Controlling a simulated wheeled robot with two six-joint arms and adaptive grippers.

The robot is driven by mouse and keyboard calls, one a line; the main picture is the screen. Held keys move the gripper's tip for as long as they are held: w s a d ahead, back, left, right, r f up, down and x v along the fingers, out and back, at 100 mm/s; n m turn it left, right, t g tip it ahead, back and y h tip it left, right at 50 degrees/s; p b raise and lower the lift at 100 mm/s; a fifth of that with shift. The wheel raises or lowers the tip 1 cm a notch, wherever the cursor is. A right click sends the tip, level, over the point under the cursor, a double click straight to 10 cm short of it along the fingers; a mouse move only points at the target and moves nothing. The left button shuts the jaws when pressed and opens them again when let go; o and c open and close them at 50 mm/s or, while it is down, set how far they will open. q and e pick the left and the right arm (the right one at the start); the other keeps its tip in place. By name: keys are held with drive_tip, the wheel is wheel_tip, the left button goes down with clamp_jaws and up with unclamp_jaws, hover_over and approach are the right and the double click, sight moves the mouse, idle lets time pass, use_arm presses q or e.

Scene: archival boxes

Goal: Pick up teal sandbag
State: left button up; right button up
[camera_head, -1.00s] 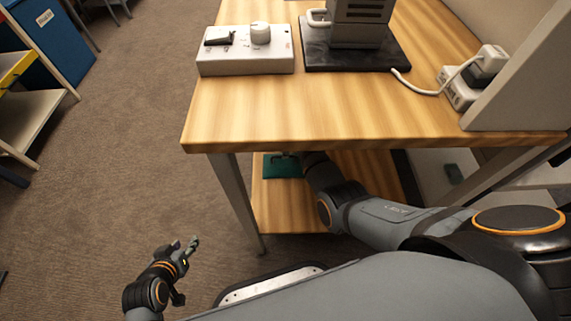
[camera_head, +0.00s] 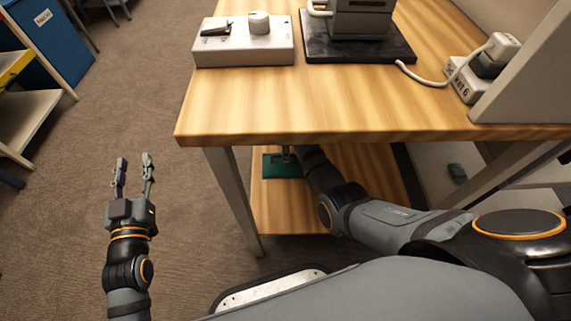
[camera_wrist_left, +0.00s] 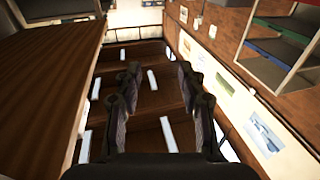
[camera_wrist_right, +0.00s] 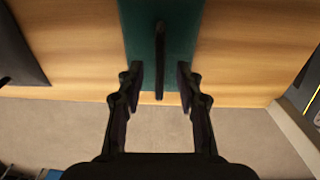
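The teal sandbag (camera_head: 281,167) lies on the lower wooden shelf under the table. In the right wrist view the teal sandbag (camera_wrist_right: 185,45) has a dark strap handle (camera_wrist_right: 159,60) standing along its middle. My right gripper (camera_wrist_right: 159,72) is open, with one finger on each side of the handle, at the near end of the bag. Whether the fingers touch the bag is unclear. In the head view the right gripper is mostly hidden beneath the tabletop. My left gripper (camera_head: 133,162) is open and empty over the carpet, left of the table.
The tabletop (camera_head: 300,110) overhangs the shelf (camera_head: 285,212). A table leg (camera_head: 235,200) stands left of the sandbag. A grey control box (camera_head: 245,45) and a black-based device (camera_head: 355,45) stand on top. Carpet on the left is open.

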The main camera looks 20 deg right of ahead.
drive_tip(key=shift+f+b, duration=0.4)
drive_tip(key=shift+f, duration=0.4)
use_arm(q)
wheel_tip(320, 180, up, 9)
drive_tip(key=t, duration=0.4)
drive_tip(key=shift+s+f+h, duration=0.2)
drive_tip(key=shift+s+h, duration=0.1)
drive_tip(key=shift+s, duration=0.1)
use_arm(e)
clamp_jaws()
drive_tip(key=shift+r, duration=0.1)
